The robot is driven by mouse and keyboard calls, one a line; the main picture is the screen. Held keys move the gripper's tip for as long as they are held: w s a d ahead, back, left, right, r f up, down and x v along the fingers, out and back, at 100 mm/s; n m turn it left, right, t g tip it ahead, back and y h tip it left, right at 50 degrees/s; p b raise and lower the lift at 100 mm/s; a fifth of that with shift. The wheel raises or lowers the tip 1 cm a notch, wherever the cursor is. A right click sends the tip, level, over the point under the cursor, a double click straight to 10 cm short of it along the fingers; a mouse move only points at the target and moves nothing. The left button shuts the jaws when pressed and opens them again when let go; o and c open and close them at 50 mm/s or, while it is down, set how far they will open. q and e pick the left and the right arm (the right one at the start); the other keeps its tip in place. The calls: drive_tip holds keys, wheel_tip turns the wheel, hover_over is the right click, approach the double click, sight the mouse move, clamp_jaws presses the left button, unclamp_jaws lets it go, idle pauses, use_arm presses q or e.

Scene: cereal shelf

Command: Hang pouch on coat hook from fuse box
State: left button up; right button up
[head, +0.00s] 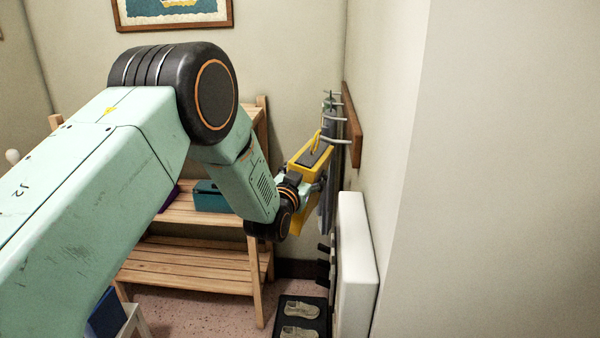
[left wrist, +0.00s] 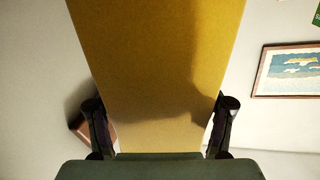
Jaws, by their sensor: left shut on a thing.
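The pouch (head: 303,158) is yellow with a grey top and a yellow loop standing up from it. My left gripper (head: 312,186) is shut on it and holds it up beside the coat hooks. In the left wrist view the yellow pouch (left wrist: 155,75) fills the middle, between the two fingers of the gripper (left wrist: 160,128). The coat hooks (head: 337,141) are pale pegs on a wooden rail (head: 351,125) on the right wall. The loop is close to the nearest hook; I cannot tell whether they touch. My right gripper is not in view.
A white box (head: 357,255), perhaps the fuse box, stands out from the right wall below the rail. Grey items hang behind the pouch. A wooden shelf (head: 190,252) with a teal box (head: 210,196) stands at the back. Shoes (head: 299,310) lie on a dark tray below.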

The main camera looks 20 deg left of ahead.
sight(319, 173)
use_arm(q)
drive_tip(key=shift+d+r, duration=0.2)
drive_tip(key=shift+d, duration=0.8)
drive_tip(key=shift+w+d+f, duration=0.3)
drive_tip(key=shift+w+d, duration=0.2)
drive_tip(key=shift+d+f+b, duration=0.1)
drive_tip(key=shift+d+b, duration=0.1)
drive_tip(key=shift+b, duration=0.15)
drive_tip(key=shift+d+f+b, duration=0.4)
drive_tip(key=shift+d+b, duration=0.05)
drive_tip(key=shift+b, duration=0.1)
drive_tip(key=shift+d+r, duration=0.1)
